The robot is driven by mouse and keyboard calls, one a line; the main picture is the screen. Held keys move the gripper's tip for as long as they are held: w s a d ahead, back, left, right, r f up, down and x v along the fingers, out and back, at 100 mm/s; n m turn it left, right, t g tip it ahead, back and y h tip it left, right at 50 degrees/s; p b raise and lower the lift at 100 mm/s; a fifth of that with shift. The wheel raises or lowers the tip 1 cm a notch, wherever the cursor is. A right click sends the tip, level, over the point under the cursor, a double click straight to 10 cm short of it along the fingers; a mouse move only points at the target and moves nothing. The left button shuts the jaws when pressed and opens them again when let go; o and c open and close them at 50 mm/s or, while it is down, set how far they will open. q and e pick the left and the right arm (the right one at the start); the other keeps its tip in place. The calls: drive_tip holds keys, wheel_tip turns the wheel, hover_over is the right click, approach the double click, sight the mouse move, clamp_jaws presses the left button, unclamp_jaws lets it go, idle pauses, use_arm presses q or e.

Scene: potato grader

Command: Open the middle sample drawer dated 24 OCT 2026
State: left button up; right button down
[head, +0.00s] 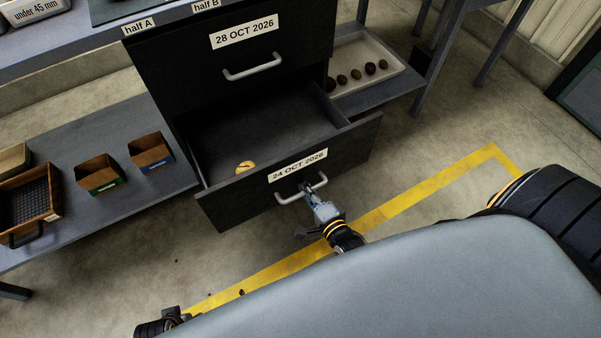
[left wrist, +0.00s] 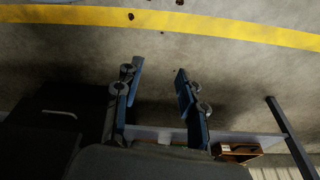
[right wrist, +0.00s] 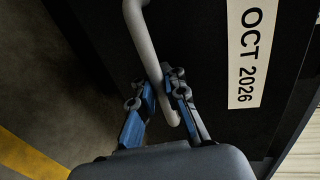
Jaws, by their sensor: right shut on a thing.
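The drawer labelled 24 OCT 2026 (head: 350,152) stands pulled out of the black cabinet below the 28 OCT 2026 drawer (head: 292,45), which is shut. Its interior shows, with a small yellowish piece (head: 245,167) near the front left. My right gripper (head: 309,189) is at its pale bar handle (head: 288,199). In the right wrist view the fingers (right wrist: 158,84) are shut on the handle (right wrist: 146,42), beside the label (right wrist: 243,60). My left gripper (left wrist: 159,70) is open and empty above the floor in the left wrist view.
A low shelf on the left holds a green-labelled box (head: 101,174), a blue-labelled box (head: 151,152) and a wooden tray with a mesh bottom (head: 50,212). A pale tray (head: 402,85) with several dark potatoes sits at right. A yellow line (head: 420,190) crosses the open floor.

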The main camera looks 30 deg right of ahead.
use_arm(q)
drive_tip(key=shift+s+f, duration=0.15)
drive_tip(key=shift+f, duration=0.55)
use_arm(e)
drive_tip(key=shift+s+d+r, duration=0.1)
drive_tip(key=shift+s, duration=0.4)
drive_tip(key=c, duration=1.7)
unclamp_jaws()
drive_tip(key=shift+s, duration=0.15)
drive_tip(key=v, duration=1.2)
